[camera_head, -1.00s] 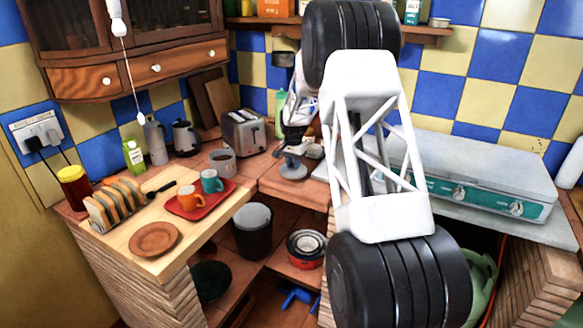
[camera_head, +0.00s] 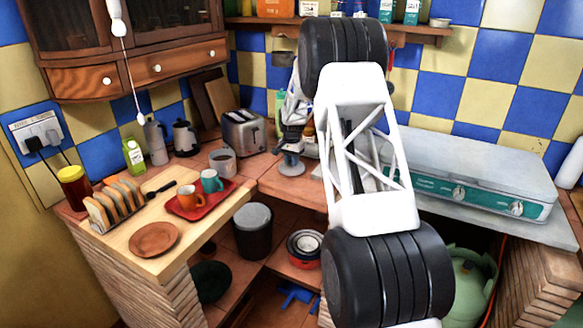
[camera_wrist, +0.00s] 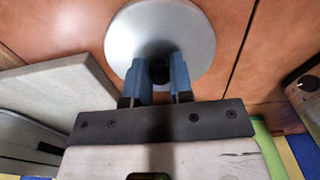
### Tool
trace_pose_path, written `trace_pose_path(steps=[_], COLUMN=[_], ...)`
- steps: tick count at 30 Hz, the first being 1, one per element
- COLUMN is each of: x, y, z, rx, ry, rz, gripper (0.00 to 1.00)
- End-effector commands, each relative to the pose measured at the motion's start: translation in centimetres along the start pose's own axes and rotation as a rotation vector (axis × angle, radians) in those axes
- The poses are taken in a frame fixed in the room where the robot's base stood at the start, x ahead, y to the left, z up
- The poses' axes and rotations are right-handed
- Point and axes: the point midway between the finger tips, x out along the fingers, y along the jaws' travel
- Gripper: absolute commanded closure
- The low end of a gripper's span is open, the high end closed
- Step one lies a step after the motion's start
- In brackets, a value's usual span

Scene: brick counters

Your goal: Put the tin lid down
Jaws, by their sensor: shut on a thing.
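The tin lid (camera_wrist: 160,28) is a round grey disc with a small dark knob at its middle. In the wrist view my gripper (camera_wrist: 160,74) has its two blue fingers closed on the knob, from above. In the head view the lid (camera_head: 291,169) is flat and level at the brown tiled counter, near its front edge and right of the toaster. My gripper (camera_head: 290,151) is right above it there. I cannot tell whether the lid's underside touches the tiles.
A red tray (camera_head: 202,205) with two cups is on the wooden board. The gas stove (camera_head: 470,170) is to the right. Below the counter edge is an open shelf with pans (camera_head: 304,245).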

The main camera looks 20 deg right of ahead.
Motion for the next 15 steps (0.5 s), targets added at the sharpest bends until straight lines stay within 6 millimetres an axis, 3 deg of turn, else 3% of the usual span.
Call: trace_pose_path(steps=[6,15], x=[2.3,2.7], y=[0.0,0.0], z=[0.0,0.0], rx=[0.0,0.0], ry=[-0.002,-0.001], rz=[0.002,0.0], gripper=[1.0,1.0])
